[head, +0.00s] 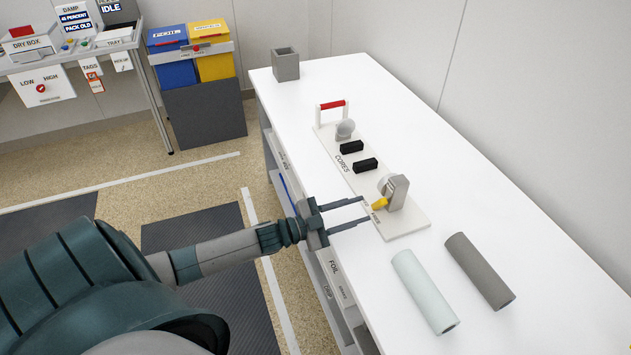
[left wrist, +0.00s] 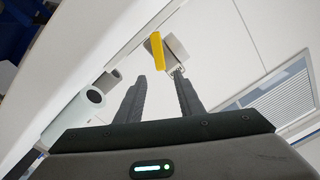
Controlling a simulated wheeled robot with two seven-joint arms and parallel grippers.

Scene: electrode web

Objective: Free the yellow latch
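The yellow latch (head: 380,203) is a small tab at the foot of a grey metal bracket (head: 396,192) on the near end of a white board (head: 408,222) on the table. It also shows in the left wrist view (left wrist: 157,52), just beyond the fingertips. My left gripper (head: 366,208) reaches in from the left over the table edge. Its two dark fingers are parted, with nothing seen between them, and the tips are close to the latch. Whether they touch it I cannot tell. My right gripper is not in view.
A pale roll (head: 424,291) and a grey roll (head: 478,270) lie nearby. A grey open box (head: 286,65) stands at the far end.

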